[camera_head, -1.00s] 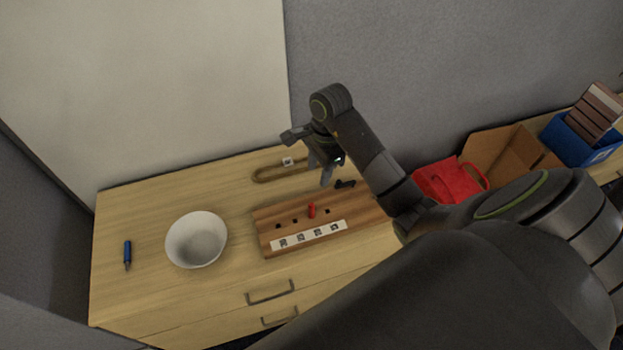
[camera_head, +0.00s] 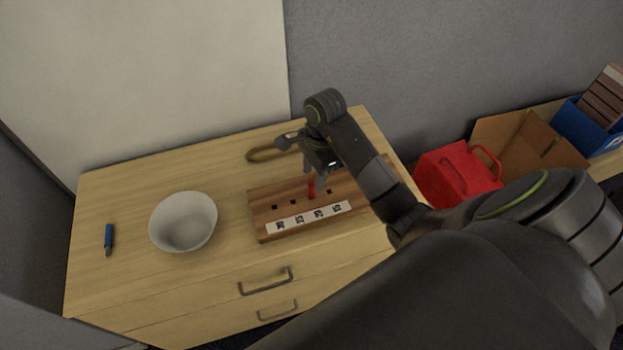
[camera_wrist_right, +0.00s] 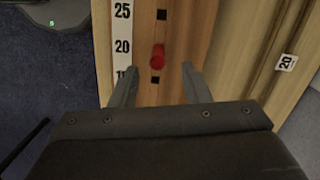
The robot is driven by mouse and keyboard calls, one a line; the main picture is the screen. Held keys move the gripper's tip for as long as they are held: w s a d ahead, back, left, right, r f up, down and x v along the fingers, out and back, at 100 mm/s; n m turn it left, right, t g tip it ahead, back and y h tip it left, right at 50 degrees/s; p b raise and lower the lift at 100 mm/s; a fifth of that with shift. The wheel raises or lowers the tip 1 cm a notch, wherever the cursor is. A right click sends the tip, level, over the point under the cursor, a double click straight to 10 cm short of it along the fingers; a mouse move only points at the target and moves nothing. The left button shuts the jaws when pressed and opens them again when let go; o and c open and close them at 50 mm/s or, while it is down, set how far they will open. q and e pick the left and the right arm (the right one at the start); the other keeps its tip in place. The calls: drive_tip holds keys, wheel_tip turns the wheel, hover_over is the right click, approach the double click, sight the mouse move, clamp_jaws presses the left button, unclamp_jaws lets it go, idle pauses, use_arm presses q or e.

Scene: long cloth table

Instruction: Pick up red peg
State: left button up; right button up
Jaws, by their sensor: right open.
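The red peg (camera_head: 311,188) stands in a wooden board (camera_head: 262,213) that has a row of dark square holes and a strip of printed labels along its front. In the right wrist view the red peg (camera_wrist_right: 157,57) shows beside the label 20, ahead of the fingertips and roughly between their lines. My right gripper (camera_head: 318,172) is open and empty, just above and behind the peg; its two fingers also show apart in the right wrist view (camera_wrist_right: 158,72). My left gripper is not in view.
A white bowl (camera_head: 183,222) and a blue marker-like object (camera_head: 109,239) are on the wooden cabinet top left of the board. A brown loop (camera_head: 262,154) lies behind. A red container (camera_head: 455,178), cardboard box (camera_head: 520,142) and blue bin (camera_head: 590,128) stand at right.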

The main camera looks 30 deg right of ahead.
sight(312, 182)
drive_tip(key=shift+s+a+f+b, duration=0.1)
drive_tip(key=shift+a+f+b, duration=0.05)
drive_tip(key=shift+f+b, duration=0.75)
drive_tip(key=shift+w+a+f+b, duration=0.1)
drive_tip(key=shift+a+f+b, duration=0.1)
drive_tip(key=shift+f+b, duration=0.75)
drive_tip(key=shift+s+a+f+b, duration=0.15)
drive_tip(key=shift+f+b, duration=0.45)
drive_tip(key=shift+f, duration=0.6)
clamp_jaws()
